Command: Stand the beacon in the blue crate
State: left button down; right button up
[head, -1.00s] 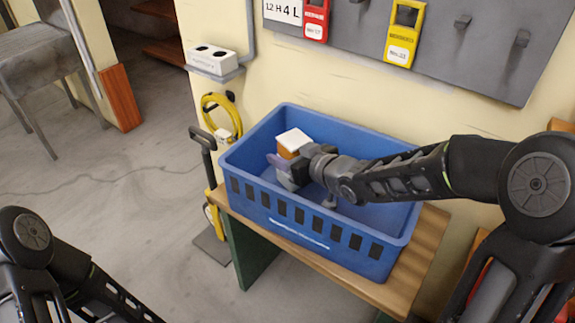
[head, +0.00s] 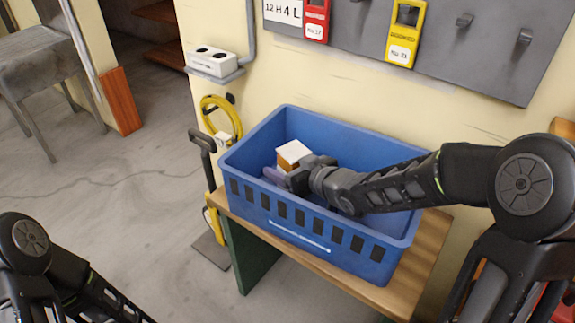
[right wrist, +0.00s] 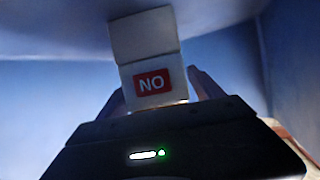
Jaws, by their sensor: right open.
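The blue crate (head: 357,240) stands on a wooden bench. The beacon (head: 291,153), a small block with a white top and orange below, is inside the crate toward its left end. It looks about upright in the head view; its base is hidden by the crate wall and my gripper. In the right wrist view the beacon (right wrist: 148,50) shows white faces and a red "NO" label. My right gripper (head: 284,174) is open low in the crate, its fingers on either side of the beacon. Of my left arm only links show; its gripper is out of view.
The wooden bench (head: 424,262) carries the crate. A wall panel (head: 470,50) with red and yellow tags is behind. A yellow cable (head: 222,112), a socket box (head: 212,62) and a yellow-black stand (head: 207,180) are left of the crate. The crate's right part looks empty.

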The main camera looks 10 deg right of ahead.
aim_at(288, 156)
jog(key=shift+r, duration=0.1)
jog(key=shift+s+d+r, duration=0.1)
jog(key=shift+s+r, duration=0.05)
jog(key=shift+s, duration=0.05)
jog(key=p+v, duration=0.2)
jog(key=v, duration=0.4)
jog(key=shift+d+r, duration=0.1)
jog(key=shift+s+d+p, duration=0.15)
jog(key=shift+s+p, duration=0.15)
jog(key=shift+s, duration=0.15)
